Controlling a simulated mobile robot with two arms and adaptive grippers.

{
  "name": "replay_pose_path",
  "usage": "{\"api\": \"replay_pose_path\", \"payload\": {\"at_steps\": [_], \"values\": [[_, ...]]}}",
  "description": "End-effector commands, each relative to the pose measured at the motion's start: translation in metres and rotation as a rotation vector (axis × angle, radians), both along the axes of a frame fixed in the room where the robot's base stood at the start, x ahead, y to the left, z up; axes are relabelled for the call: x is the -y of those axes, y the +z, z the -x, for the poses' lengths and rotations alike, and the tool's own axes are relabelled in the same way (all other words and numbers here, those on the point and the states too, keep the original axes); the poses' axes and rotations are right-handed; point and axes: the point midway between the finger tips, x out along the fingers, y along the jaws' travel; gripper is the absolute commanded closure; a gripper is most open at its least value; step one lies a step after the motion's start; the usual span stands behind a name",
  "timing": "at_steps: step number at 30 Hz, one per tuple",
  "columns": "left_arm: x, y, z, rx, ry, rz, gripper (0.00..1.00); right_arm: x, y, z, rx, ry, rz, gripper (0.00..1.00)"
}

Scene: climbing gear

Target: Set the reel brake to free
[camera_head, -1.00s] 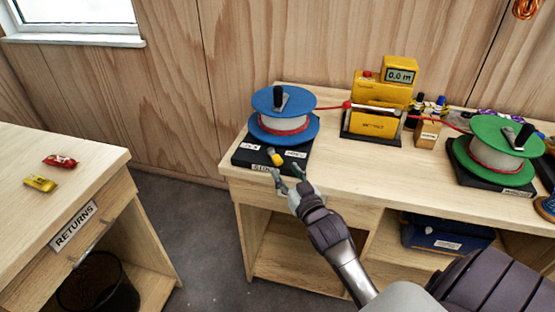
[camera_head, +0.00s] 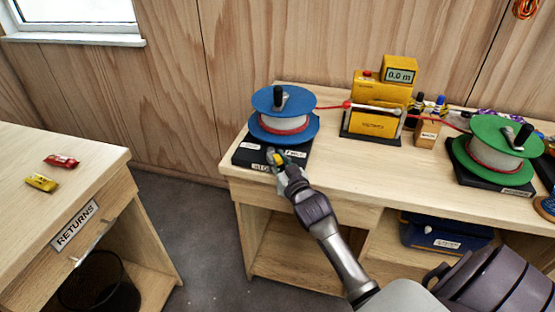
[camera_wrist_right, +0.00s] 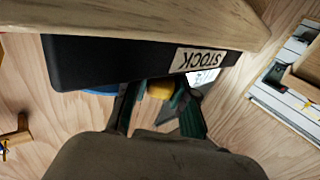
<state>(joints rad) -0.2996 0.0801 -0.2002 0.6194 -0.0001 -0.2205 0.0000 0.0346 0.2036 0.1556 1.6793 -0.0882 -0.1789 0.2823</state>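The blue reel (camera_head: 283,97) stands on a black base (camera_head: 243,156) at the left end of the workbench. The brake's yellow knob (camera_head: 275,159) is at the front of this base, between small white labels whose words I cannot read. My right gripper (camera_head: 279,157) is at the knob, its fingers partly covering it. In the right wrist view the yellow knob (camera_wrist_right: 160,90) sits between the two parted dark green fingers (camera_wrist_right: 158,106), with gaps showing. The base front there carries a STOCK label (camera_wrist_right: 202,58). My left gripper is not in view.
A yellow length counter (camera_head: 380,100) reading 0.0 m stands right of the blue reel, with a red rope running through. A green reel (camera_head: 497,145) stands farther right. A RETURNS table (camera_head: 85,150) at left holds two small packets. Bare bench top lies right of the base.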

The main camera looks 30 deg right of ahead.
Motion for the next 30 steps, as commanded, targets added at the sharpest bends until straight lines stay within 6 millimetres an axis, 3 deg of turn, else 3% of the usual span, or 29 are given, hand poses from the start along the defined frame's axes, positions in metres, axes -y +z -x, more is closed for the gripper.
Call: {"api": "replay_pose_path", "payload": {"at_steps": [2,26,27,30], "values": [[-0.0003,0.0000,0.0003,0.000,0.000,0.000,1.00,-0.0001,0.0000,0.0001,0.000,0.000,0.000,1.00],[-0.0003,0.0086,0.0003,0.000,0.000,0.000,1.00,0.0061,0.0004,0.0006,0.001,0.118,0.000,1.00],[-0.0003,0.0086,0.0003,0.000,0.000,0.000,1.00,0.0061,0.0004,0.0006,0.001,0.118,0.000,0.74],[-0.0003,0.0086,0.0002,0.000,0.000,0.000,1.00,0.0060,0.0004,0.0006,0.001,0.118,0.000,0.58]]}}
